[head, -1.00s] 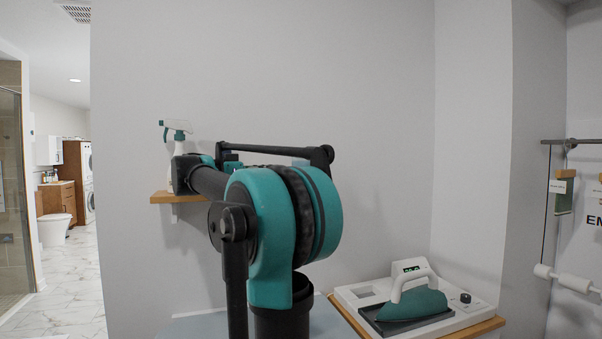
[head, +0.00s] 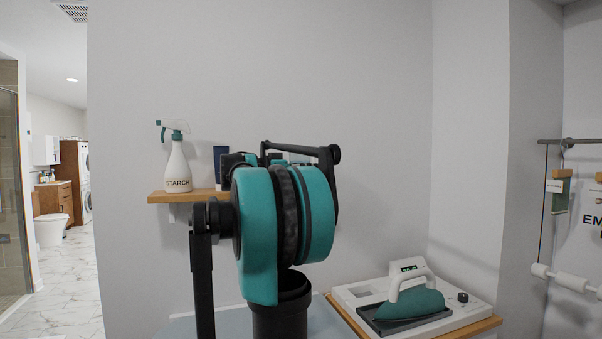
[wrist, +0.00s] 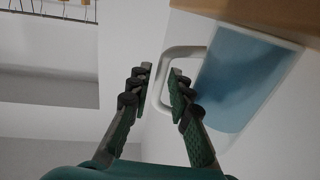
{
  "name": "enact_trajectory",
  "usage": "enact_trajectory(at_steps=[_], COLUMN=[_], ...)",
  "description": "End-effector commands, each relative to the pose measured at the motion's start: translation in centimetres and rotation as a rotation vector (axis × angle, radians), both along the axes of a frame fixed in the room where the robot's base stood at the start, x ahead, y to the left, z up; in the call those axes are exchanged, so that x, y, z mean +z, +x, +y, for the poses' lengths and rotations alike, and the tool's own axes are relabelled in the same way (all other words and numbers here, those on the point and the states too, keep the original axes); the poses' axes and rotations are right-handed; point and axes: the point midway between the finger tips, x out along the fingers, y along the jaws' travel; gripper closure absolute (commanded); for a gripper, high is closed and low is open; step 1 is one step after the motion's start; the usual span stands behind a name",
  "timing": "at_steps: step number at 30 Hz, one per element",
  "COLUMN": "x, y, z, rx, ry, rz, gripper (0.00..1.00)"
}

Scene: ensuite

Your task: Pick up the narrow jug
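In the wrist view a jug (wrist: 235,80) with a blue body and a white loop handle (wrist: 178,54) appears sideways against a wooden surface at the top right. My gripper (wrist: 158,85) is open at the handle. Its two fingers are apart, with the handle's outer bar between them and the right finger on the side toward the jug's body. I cannot tell whether either finger touches the handle. In the head view my arm covers the gripper, and I cannot make out the jug there.
A white starch spray bottle (head: 177,168) and a dark blue item (head: 220,163) stand on the wooden wall shelf (head: 168,198). A white tray with a teal iron (head: 408,303) sits at the lower right. The wall is close behind the shelf.

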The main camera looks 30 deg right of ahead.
Motion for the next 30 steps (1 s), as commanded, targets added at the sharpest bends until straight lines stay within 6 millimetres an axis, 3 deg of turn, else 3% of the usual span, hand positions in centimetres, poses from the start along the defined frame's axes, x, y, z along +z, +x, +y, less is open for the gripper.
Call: enact_trajectory(at_steps=[10,15,30], x=[-0.01,-0.01,0.03], y=[-0.07,-0.08,-0.11], z=[-0.94,-0.93,-0.90], rx=[0.001,0.001,0.000], ry=[0.000,0.000,-0.001], rz=[0.000,0.000,0.000], gripper=[0.80,1.00,1.00])
